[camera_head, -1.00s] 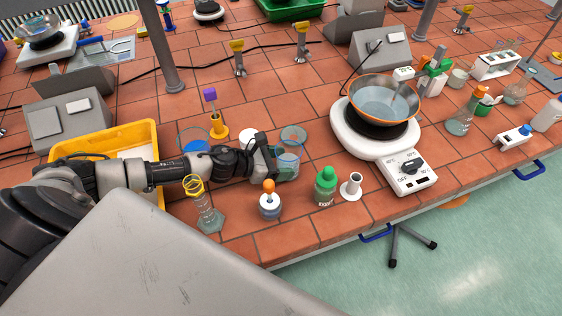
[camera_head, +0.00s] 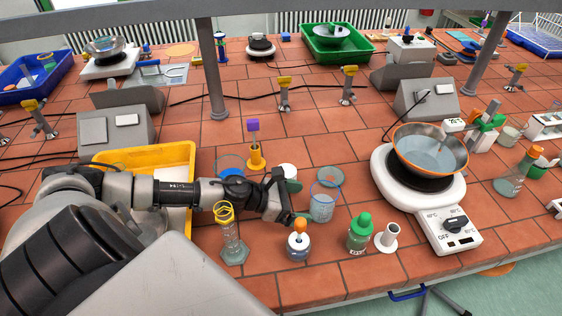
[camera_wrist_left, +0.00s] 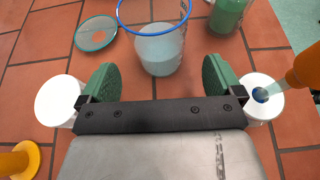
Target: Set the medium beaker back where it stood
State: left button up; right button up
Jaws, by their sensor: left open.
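A clear beaker with a blue rim (camera_head: 323,207), likely the medium beaker, stands upright on the tiles with pale liquid in it. My left gripper (camera_head: 296,203) is open and empty just left of it, with a small gap between. In the left wrist view the beaker (camera_wrist_left: 160,52) is beyond the green fingertips (camera_wrist_left: 160,82), between their lines and apart from both. My right gripper is not in view.
Close around are an orange-stoppered bottle (camera_head: 297,246), green-capped bottle (camera_head: 359,236), white flared piece (camera_head: 388,236), round glass dish (camera_head: 329,176) and measuring cylinder (camera_head: 232,245). A hotplate (camera_head: 450,226) with a bowl stands right. A yellow tray (camera_head: 190,150) is left. Tiles behind the dish are clear.

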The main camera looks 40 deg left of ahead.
pick_arm(q)
jog(key=b+v, duration=0.1)
jog(key=v, duration=0.4)
jog(key=shift+s+a, duration=0.15)
jog(key=shift+s, duration=0.05)
jog(key=shift+s+a+r, duration=0.15)
jog(key=shift+r, duration=0.1)
